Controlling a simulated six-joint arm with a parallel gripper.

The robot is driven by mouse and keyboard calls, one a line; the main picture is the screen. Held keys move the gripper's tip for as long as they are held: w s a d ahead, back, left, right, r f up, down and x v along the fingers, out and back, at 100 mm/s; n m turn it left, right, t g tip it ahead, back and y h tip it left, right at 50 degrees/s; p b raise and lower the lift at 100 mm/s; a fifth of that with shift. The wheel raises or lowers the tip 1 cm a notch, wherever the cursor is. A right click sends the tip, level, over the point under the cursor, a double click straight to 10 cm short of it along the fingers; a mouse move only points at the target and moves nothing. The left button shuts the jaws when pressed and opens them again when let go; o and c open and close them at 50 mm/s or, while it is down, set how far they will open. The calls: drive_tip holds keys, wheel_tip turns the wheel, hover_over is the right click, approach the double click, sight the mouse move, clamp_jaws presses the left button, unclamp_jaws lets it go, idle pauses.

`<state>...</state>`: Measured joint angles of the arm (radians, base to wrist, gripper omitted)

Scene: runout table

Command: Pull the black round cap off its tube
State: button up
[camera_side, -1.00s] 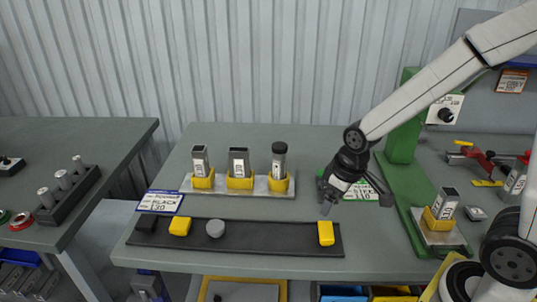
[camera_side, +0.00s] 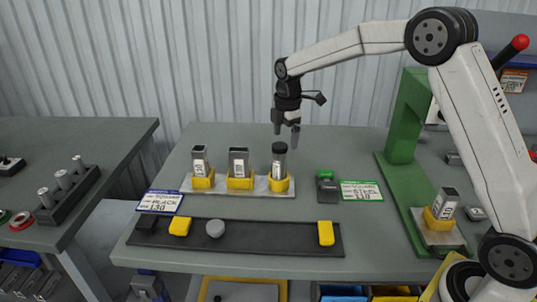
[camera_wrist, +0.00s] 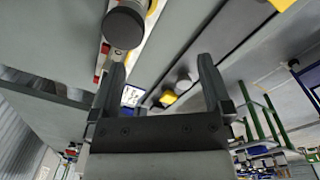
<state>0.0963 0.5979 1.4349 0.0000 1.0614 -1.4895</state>
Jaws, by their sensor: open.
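The black round cap (camera_side: 279,147) sits on top of a grey round tube (camera_side: 279,162) at the right end of a row of three. The tube stands upright in a yellow holder (camera_side: 278,184). My gripper (camera_side: 286,130) is open and empty, with its fingers pointing down just above the cap in the side view. In the wrist view the cap shows as a dark disc (camera_wrist: 124,26) beyond the left fingertip, not between the fingers of my gripper (camera_wrist: 162,72). Whether a finger touches the cap cannot be told.
Two open square tubes (camera_side: 200,162) (camera_side: 238,163) stand left of the round one on the same plate. A black strip (camera_side: 270,240) in front holds yellow caps and a grey round one (camera_side: 215,228). A green press frame (camera_side: 402,130) stands to the right. The table behind the tubes is clear.

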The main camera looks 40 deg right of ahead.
sight(279, 145)
drive_tip(key=w+n, duration=0.1)
drive_tip(key=w+d+n, duration=0.1)
drive_tip(key=w+d+r+n, duration=0.1)
drive_tip(key=w+n, duration=0.1)
drive_tip(key=shift+g, duration=0.3)
drive_tip(key=shift+f, duration=0.1)
drive_tip(key=shift+a+f, duration=0.1)
drive_tip(key=shift+f, duration=3.7)
clamp_jaws()
drive_tip(key=shift+w+r, duration=0.15)
drive_tip(key=shift+r, duration=0.65)
drive_tip(key=shift+r, duration=1.75)
idle(0.4)
